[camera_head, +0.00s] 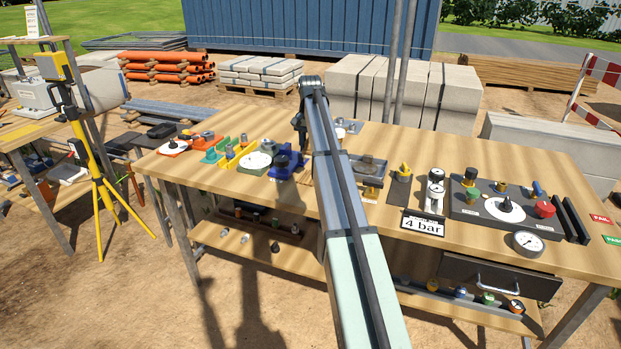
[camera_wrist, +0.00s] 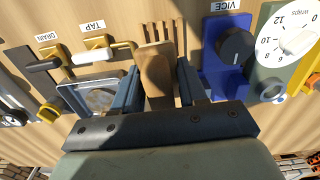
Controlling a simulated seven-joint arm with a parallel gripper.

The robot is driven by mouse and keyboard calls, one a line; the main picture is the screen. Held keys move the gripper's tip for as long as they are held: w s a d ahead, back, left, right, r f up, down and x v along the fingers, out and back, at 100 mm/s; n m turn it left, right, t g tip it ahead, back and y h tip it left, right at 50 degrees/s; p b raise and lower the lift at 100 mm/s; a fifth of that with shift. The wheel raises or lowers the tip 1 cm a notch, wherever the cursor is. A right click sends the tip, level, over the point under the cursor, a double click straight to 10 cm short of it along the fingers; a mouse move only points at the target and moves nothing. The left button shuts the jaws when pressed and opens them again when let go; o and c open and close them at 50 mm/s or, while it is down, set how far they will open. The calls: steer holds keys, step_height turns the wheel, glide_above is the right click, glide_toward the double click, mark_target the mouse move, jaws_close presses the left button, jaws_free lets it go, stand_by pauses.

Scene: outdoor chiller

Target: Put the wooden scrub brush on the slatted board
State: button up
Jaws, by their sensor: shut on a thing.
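My gripper (camera_wrist: 158,72) is shut on the wooden scrub brush (camera_wrist: 156,88), a plain tan wooden block between its two blue-grey fingers in the wrist view. The slatted board (camera_wrist: 163,29) shows as narrow parallel brown slats just beyond the brush's far end. The brush covers part of it, and I cannot tell whether the two touch. In the head view my arm reaches over the bench and hides the brush and most of the board area; the gripper itself is hard to make out there.
The blue vice (camera_wrist: 236,48) stands right of the gripper in the wrist view, with a round dial (camera_wrist: 297,30) beyond it. A clear-walled tray (camera_wrist: 88,98) and the yellow tap (camera_wrist: 97,50) are on the left. The wooden bench (camera_head: 460,160) carries gauges and a control panel on the right.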

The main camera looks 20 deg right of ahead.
mark_target(310, 177)
steer(key=shift+w+d, duration=0.4)
steer(key=shift+w, duration=0.25)
steer(key=shift+f, duration=4.95)
steer(key=shift+f, duration=0.15)
steer(key=o, duration=0.9)
steer(key=shift+o, duration=0.2)
step_height(310, 177, up, 12)
steer(key=shift+r, duration=0.2)
